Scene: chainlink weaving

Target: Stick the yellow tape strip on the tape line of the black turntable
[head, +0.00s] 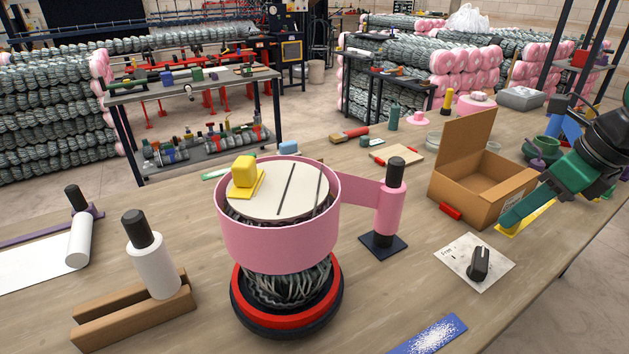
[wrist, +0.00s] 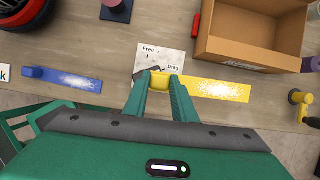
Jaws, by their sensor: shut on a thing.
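My gripper (head: 508,222) is at the right of the table in front of the cardboard box, and its fingertips also show in the wrist view (wrist: 160,84). It is shut on the yellow tab of the yellow tape strip (wrist: 215,90), whose speckled band extends right in the wrist view. In the head view the strip (head: 520,227) is partly covered by a green finger. I cannot tell whether it touches the table. The black turntable (head: 288,328), with a red ring, stands at the table's middle under a pink-banded drum.
An open cardboard box (head: 455,200) and a Free/Drag card with a black knob (head: 479,263) lie near my gripper. A blue strip (head: 430,335) lies at the front edge.

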